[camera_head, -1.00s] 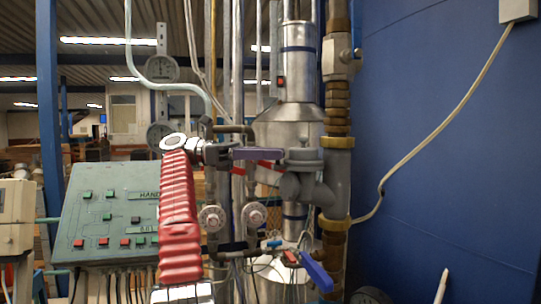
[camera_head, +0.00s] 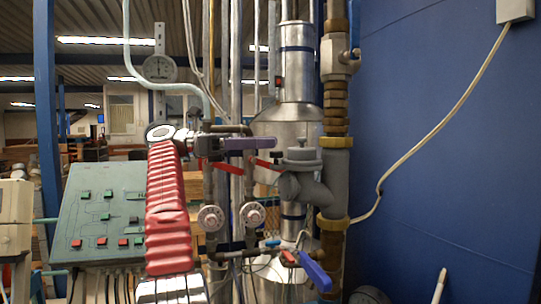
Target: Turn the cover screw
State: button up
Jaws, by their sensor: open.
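The cover is a round grey cap (camera_head: 300,156) on top of a grey angled pipe fitting (camera_head: 312,187), right of the middle in the head view. A small knob, seemingly the screw (camera_head: 302,142), sticks up from its centre. My gripper (camera_head: 268,143) comes in from the left on the red arm. Its purple fingers point right, seen side-on, and end a little left of the cap at about the knob's height. The fingers overlap in this view; they are open and nothing shows between them. Whether they are nearer or farther than the cap, I cannot tell.
Red valve handles (camera_head: 266,164) lie just below my fingers. Two round dials (camera_head: 252,214) and a blue lever (camera_head: 315,272) are lower down. A brown vertical pipe (camera_head: 335,110) stands right of the cap. A green control panel (camera_head: 100,215) is at left, and a blue wall is at right.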

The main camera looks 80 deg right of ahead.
aim_at(272, 154)
notch_tip(272, 154, up, 5)
jog(key=w+a+n+t+h, duration=0.2)
jog(key=w+a+n+h, duration=0.15)
jog(key=h, duration=0.25)
jog(key=a+f+n+t+h, duration=0.7)
jog(key=a+t, duration=0.1)
jog(key=a, duration=0.2)
jog(key=shift+w+f, duration=0.25)
jog(key=shift+f, duration=0.1)
jog(key=shift+s+d, duration=0.1)
jog(key=shift+d, duration=0.05)
jog(key=shift+x, duration=6.75)
jog(key=shift+f, duration=0.1)
jog(key=shift+c, duration=0.2)
jog(key=c, duration=1)
